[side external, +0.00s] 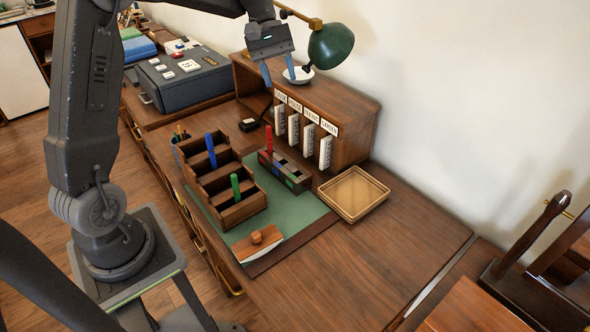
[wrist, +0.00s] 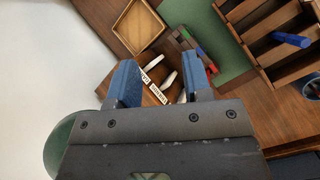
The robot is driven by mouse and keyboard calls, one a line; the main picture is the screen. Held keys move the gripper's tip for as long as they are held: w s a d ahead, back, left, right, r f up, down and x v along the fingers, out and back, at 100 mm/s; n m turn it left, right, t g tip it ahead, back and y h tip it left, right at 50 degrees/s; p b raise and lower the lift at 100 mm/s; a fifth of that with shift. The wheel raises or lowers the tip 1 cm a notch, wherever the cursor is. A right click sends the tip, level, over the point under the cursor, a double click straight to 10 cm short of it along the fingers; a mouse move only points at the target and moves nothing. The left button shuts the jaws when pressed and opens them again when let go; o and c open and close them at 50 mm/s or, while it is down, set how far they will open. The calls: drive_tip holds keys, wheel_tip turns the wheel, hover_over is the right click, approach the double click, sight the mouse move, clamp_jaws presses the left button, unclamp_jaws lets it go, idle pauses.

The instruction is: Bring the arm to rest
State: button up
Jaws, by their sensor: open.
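My gripper (side external: 279,76) is open and empty, with its blue fingers spread in front of the small wooden cabinet (side external: 356,113), near its top. In the wrist view, its two fingers (wrist: 153,84) stand apart with nothing between them. Beyond them show white labelled cards and part of the cabinet.
A green lamp (side external: 331,46) stands close to my gripper. The desk holds a stepped wooden rack (side external: 238,210) with blue and green sticks, a long block holder (side external: 285,172) with a red stick, a wooden tray (side external: 353,194) and a grey case (side external: 180,78). The desk's front right is clear.

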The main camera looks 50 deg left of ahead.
drive_tip(key=s+d+r+m+t+y, duration=0.1)
drive_tip(key=s+d+r+m+y, duration=0.15)
drive_tip(key=s+d, duration=0.3)
drive_tip(key=s+d+r+m+t+y, duration=0.2)
drive_tip(key=s+d+m, duration=0.15)
drive_tip(key=s, duration=0.35)
drive_tip(key=s+d+f+m+t+y, duration=0.1)
drive_tip(key=s+d+f+m+t, duration=0.2)
drive_tip(key=s, duration=0.7)
drive_tip(key=shift+s+m+y, duration=0.15)
drive_tip(key=shift+m+y, duration=0.2)
drive_tip(key=shift+m, duration=0.45)
